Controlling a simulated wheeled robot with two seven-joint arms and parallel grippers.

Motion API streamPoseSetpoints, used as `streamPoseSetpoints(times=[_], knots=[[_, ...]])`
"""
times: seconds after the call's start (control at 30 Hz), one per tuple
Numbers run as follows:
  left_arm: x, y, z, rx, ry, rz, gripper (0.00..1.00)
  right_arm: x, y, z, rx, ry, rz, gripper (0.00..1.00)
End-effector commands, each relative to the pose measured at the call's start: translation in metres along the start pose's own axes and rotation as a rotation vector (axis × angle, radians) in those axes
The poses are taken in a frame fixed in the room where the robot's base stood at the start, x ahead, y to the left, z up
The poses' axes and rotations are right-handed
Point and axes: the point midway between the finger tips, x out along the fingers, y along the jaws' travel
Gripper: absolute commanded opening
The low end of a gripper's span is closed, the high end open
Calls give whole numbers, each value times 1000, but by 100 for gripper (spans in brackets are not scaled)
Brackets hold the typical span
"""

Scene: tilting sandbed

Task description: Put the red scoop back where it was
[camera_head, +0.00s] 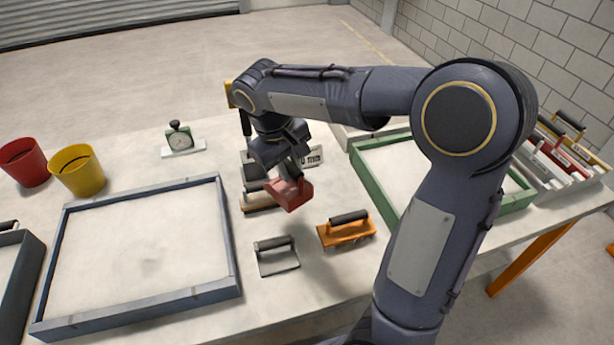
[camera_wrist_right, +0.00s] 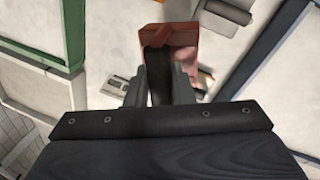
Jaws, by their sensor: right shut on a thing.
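The red scoop (camera_head: 291,195) is held in my right gripper (camera_head: 298,172), in the air above the middle of the table between the two sandbeds. In the right wrist view the red scoop (camera_wrist_right: 182,38) also shows, its dark handle between the fingers of the right gripper (camera_wrist_right: 160,82). A grey scoop (camera_head: 278,264) and an orange scoop (camera_head: 347,234) rest on the table in front of it. Another scoop with an orange-brown edge (camera_head: 262,206) lies behind it and is partly hidden. My left gripper is out of view.
A blue-grey framed sandbed (camera_head: 233,250) lies to the left and a green framed one (camera_head: 385,190) to the right, partly behind my arm. A rack of several scoops (camera_head: 553,175) stands at the far right. A dial scale (camera_head: 180,138) and two buckets (camera_head: 77,172) are further left.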

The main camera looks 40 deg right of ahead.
Motion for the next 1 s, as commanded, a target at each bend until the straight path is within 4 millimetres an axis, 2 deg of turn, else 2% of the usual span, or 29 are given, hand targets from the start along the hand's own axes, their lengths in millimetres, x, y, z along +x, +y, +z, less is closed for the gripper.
streamPoseSetpoints(times=[0.17,0.43,0.6,0.93,1.0], knots=[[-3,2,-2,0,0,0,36,14,24,-4,5,-4,0,0],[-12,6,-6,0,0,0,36,58,81,-19,5,-7,1,0],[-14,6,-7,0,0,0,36,95,97,-25,2,-5,0,0],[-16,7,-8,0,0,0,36,126,112,-31,2,-4,0,0],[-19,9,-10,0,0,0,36,137,109,-30,-1,-6,-1,0]])
